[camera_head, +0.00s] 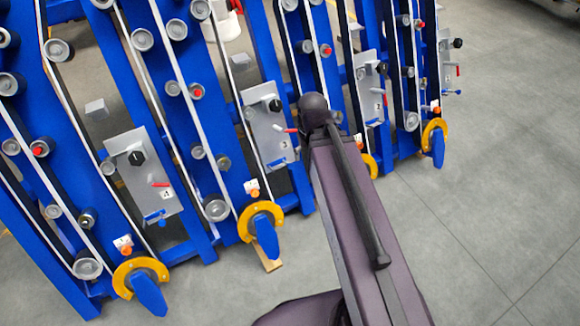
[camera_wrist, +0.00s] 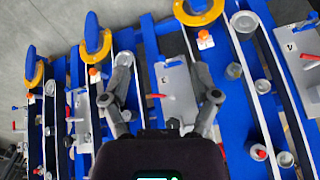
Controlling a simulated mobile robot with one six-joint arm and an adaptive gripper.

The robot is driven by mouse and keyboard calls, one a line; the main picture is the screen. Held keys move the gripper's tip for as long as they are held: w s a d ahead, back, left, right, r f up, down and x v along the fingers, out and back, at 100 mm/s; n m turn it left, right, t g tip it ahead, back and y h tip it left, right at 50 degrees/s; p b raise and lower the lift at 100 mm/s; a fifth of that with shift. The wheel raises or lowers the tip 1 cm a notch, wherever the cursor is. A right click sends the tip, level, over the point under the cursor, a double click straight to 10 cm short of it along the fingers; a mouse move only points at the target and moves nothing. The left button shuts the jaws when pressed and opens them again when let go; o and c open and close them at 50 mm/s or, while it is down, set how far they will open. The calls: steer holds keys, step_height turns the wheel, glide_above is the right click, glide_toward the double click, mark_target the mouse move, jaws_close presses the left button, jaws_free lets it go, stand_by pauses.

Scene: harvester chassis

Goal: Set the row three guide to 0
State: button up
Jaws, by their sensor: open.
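Blue rows stand side by side, each with a yellow arc guide and a blue pointer lever. In the head view the guides are at far left (camera_head: 125,275), second from left (camera_head: 247,218), third, partly hidden by my arm (camera_head: 371,166), and far right (camera_head: 443,130). The wrist view shows guides at top right (camera_wrist: 200,15), middle (camera_wrist: 105,47) and left (camera_wrist: 37,75). My gripper (camera_wrist: 160,64) is open and empty, its fingers either side of a grey panel (camera_wrist: 180,92).
Each grey panel (camera_head: 140,165) carries a black knob (camera_head: 137,158), a red lever (camera_head: 161,185) and a blue lever (camera_head: 154,217). Rollers and white belts run along the blue frames. The grey floor (camera_head: 480,220) at right is clear.

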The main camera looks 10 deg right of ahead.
mark_target(291, 166)
steer(key=w+d+f+n+t+b, duration=0.1)
steer(key=w+f+t+b, duration=0.1)
steer(key=w+f+b, duration=1)
steer(key=w+d+f+n+t+y+b, duration=0.1)
steer(key=w+f+n+t+b, duration=0.1)
steer(key=w+f+b, duration=0.9)
steer(key=shift+w+f+n+b, duration=0.3)
steer(key=shift+w+f+b, duration=0.1)
steer(key=shift+f+b, duration=3.8)
steer(key=shift+d+r, duration=0.1)
steer(key=shift+r, duration=0.2)
steer(key=shift+f+b, duration=0.15)
steer(key=shift+b, duration=0.25)
steer(key=b+x, duration=1.2)
steer(key=x, duration=0.1)
steer(key=shift+w+a+f, duration=0.15)
steer(key=shift+w+a, duration=0.1)
steer(key=shift+w, duration=0.05)
